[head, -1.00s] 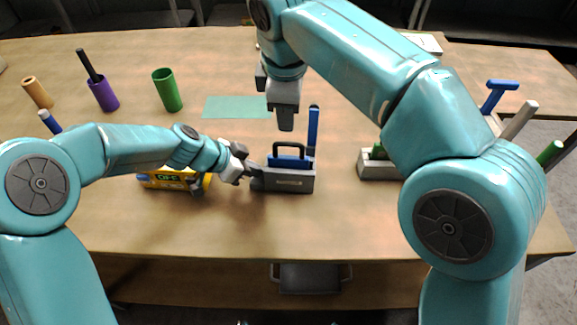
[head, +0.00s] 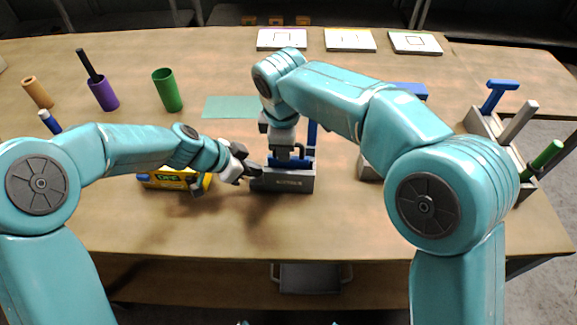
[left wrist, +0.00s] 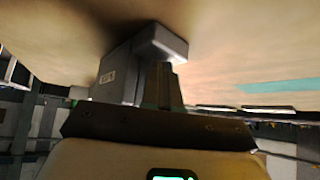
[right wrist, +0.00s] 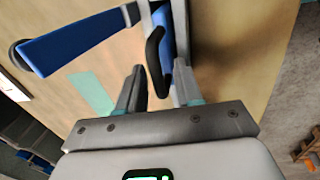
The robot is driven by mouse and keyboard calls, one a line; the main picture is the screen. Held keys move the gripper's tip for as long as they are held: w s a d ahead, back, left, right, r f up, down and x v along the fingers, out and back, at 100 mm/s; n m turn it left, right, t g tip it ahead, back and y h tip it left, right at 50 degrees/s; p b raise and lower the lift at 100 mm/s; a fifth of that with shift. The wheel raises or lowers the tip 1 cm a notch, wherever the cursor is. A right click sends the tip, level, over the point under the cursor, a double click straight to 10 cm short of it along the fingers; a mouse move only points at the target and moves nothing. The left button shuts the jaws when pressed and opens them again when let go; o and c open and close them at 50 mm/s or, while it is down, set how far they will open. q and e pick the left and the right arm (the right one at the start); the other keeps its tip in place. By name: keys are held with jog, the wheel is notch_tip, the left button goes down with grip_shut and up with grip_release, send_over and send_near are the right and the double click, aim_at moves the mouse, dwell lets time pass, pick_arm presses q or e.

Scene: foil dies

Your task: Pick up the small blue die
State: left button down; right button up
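The small blue die (head: 270,160) is a blue block with a dark loop handle, seated in a grey holder (head: 284,182). In the right wrist view the blue die (right wrist: 168,75) and its dark handle (right wrist: 155,62) show between my fingers. My right gripper (right wrist: 157,80) is open, pointing down over the die, a finger on each side of the handle; it hides part of the die in the head view. My left gripper (head: 257,172) is at the holder's left end, fingers together. The left wrist view shows the grey holder (left wrist: 118,75) beside them; whether they pinch it is unclear.
A yellow box (head: 175,180) lies under my left arm. Green (head: 167,90) and purple (head: 103,94) cups, a teal sheet (head: 230,107) and white cards (head: 349,40) are further back. The front table is clear.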

grip_shut()
dwell(1.4)
